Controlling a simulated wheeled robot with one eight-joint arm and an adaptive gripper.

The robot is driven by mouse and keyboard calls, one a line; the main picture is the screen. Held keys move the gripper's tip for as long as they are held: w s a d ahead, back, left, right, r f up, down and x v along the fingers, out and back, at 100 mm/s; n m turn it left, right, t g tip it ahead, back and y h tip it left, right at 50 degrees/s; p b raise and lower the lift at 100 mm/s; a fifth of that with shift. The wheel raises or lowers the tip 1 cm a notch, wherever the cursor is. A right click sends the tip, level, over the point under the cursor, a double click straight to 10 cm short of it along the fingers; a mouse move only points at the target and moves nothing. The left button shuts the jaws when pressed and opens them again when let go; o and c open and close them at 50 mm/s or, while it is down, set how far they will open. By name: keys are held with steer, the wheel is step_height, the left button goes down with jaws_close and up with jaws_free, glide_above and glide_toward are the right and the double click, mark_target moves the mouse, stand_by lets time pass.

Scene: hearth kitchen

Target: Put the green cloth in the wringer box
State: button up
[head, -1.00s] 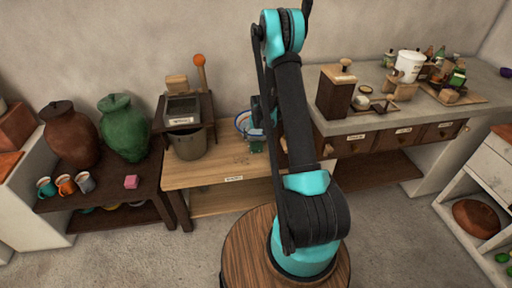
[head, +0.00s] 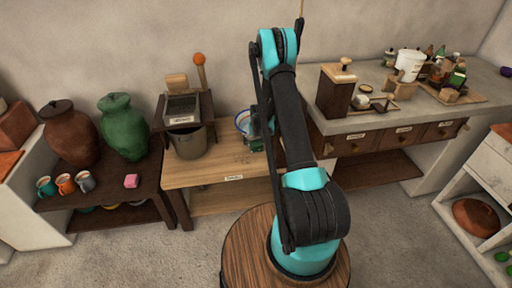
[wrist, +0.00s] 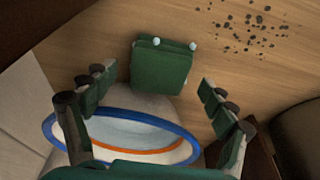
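The green cloth (wrist: 161,66) is a small folded pad. In the head view my arm and gripper hide most of the cloth. The wringer box (head: 183,107) is a dark, open-topped box with a label, on a stand left of the basin (head: 242,122), with an orange-knobbed handle behind it.
A grey pot (head: 188,144) stands below the wringer box. Dark specks (wrist: 252,24) are scattered on the bench top. A green jar (head: 124,128) and a brown jar (head: 69,135) stand to the left. A tall wooden grinder (head: 335,92) stands on the counter at right.

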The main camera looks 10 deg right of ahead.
steer(key=c, duration=1.4)
steer(key=shift+r, duration=0.15)
